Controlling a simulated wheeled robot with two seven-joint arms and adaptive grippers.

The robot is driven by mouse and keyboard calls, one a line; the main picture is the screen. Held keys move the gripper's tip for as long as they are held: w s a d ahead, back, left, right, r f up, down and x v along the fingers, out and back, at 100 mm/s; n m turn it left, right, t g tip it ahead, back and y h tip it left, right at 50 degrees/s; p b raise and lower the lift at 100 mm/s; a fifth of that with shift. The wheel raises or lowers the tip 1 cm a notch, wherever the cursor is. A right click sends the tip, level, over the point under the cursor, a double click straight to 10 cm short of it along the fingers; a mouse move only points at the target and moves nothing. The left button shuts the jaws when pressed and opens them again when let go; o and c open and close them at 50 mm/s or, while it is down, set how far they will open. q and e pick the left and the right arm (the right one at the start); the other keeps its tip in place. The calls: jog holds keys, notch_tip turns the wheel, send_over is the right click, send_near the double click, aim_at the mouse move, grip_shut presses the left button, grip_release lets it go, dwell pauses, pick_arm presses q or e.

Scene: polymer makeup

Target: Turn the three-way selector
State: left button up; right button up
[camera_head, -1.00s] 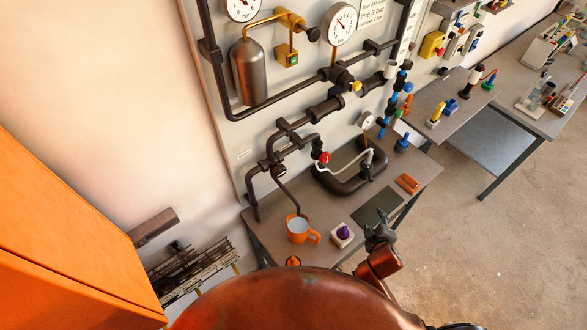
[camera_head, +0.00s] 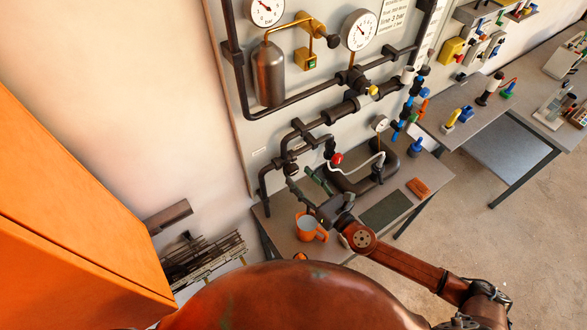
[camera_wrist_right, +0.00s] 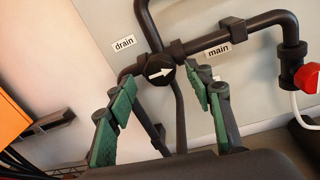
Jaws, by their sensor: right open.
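The three-way selector (camera_wrist_right: 160,70) is a round black knob with a white arrow, set in dark pipework. In the right wrist view its arrow points right, toward the "main" label (camera_wrist_right: 218,48); the "drain" label (camera_wrist_right: 124,43) is at its upper left. The selector (camera_head: 289,169) looks small in the head view, just beyond my fingers. My right gripper (camera_head: 305,183) is open and empty, facing the selector. Its green-padded fingers (camera_wrist_right: 165,92) stand either side of the knob in the wrist picture, seemingly short of it. My left gripper is not in view.
An orange mug (camera_head: 308,236) stands on the bench under my right arm. A red valve knob (camera_head: 337,159) is on the pipe to the right. Dark pipes (camera_head: 300,130) run close around the selector. An orange cabinet (camera_head: 70,220) is at the left.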

aim_at(295, 172)
jog(key=shift+p+x, duration=0.3)
jog(key=shift+x, duration=1.8)
jog(key=shift+d, duration=0.1)
jog(key=shift+c, duration=0.3)
jog(key=c, duration=1.1)
